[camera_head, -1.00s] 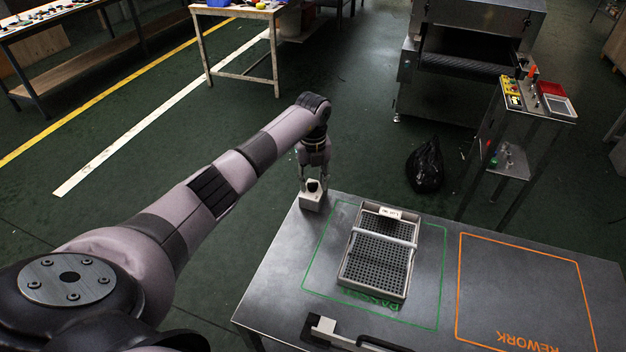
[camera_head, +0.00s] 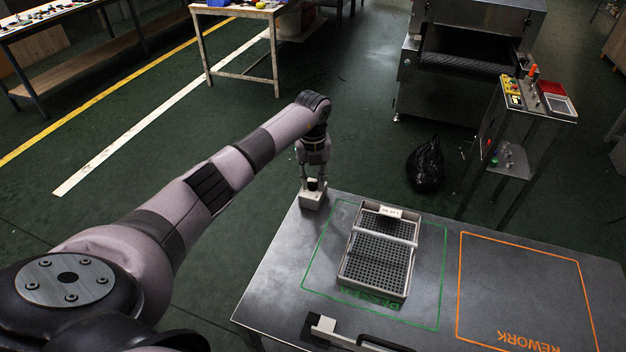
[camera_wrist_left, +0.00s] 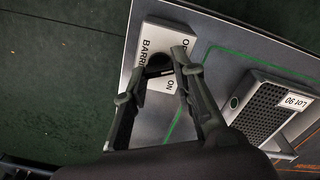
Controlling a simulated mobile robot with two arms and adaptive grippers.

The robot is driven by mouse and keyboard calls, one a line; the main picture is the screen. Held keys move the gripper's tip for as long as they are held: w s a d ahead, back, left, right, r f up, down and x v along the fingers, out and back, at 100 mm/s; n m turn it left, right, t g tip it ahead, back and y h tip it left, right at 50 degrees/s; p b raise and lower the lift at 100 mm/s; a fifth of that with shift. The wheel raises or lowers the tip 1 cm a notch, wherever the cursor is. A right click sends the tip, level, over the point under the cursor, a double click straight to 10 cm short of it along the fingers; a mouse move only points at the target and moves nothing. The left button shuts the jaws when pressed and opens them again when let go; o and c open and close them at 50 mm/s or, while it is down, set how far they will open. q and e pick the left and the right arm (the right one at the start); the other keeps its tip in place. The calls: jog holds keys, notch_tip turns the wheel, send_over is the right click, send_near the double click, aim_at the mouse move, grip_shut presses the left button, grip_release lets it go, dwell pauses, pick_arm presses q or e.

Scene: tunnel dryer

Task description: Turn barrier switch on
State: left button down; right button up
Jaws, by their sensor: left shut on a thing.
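The barrier switch (camera_head: 312,198) is a small pale box at the far left corner of the metal table. In the left wrist view its top (camera_wrist_left: 150,42) carries the printed words BARRIER and ON, and another label is partly covered. A dark round knob (camera_wrist_left: 158,66) is on it. My left gripper (camera_head: 314,184) points down at the box from above. Its two fingers (camera_wrist_left: 160,72) are closed on the knob, one on each side. The fingers partly hide the knob, so its exact setting is hard to read. My right gripper is not in view.
A grey perforated tray (camera_head: 350,268) with a lot label lies inside the green outline on the table. An orange REWORK outline (camera_head: 459,290) is to its right and is empty. A black handle (camera_head: 375,342) is at the front edge. A control stand (camera_head: 540,112) and black bag (camera_head: 426,165) are beyond.

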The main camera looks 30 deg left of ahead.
pick_arm(q)
jog(key=m+b, duration=0.2)
jog(key=m, duration=0.5)
jog(key=shift+a, duration=0.15)
jog(key=m+b, duration=0.1)
jog(key=m, duration=0.2)
jog(key=shift+m+b, duration=0.55)
jog(key=shift+m, duration=0.75)
jog(key=shift+r, duration=0.1)
jog(key=c, duration=1.3)
grip_release()
